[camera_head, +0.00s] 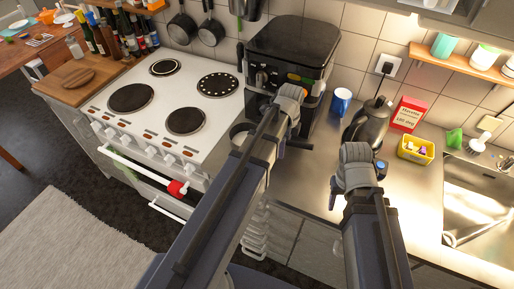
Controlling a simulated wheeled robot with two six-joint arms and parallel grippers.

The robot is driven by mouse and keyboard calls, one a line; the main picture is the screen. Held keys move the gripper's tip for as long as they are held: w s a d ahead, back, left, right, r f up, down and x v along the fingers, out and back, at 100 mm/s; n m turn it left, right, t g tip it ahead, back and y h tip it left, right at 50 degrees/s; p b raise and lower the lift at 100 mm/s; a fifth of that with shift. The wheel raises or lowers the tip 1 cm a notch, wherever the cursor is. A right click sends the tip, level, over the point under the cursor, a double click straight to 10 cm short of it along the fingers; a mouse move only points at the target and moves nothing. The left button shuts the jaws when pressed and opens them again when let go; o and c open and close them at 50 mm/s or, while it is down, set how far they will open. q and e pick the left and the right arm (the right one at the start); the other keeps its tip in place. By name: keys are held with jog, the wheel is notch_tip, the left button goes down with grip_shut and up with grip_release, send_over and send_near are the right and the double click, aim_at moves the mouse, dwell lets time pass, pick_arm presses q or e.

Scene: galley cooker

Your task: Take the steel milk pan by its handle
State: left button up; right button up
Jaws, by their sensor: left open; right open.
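A small round pan-like vessel with a pale rim (238,131) stands on the counter in front of the black machine, mostly hidden by my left arm. It may be the steel milk pan. A short dark handle (299,145) shows right of that arm; I cannot tell whether it belongs to the vessel or the machine. My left gripper (291,94) is open and appears in front of the machine, above the counter. My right gripper (357,158) is open and empty, just in front of the dark kettle (368,123). Neither gripper visibly holds anything.
The white cooker (160,105) is at left, with dark pans (182,28) hanging above it. The black machine (290,50) stands on the counter. A blue mug (341,101), red box (409,114) and yellow tub (416,149) stand right, near the sink (478,200).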

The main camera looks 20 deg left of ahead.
pick_arm(q)
jog(key=shift+f, duration=0.1)
grip_shut()
dwell(0.5)
dwell(0.9)
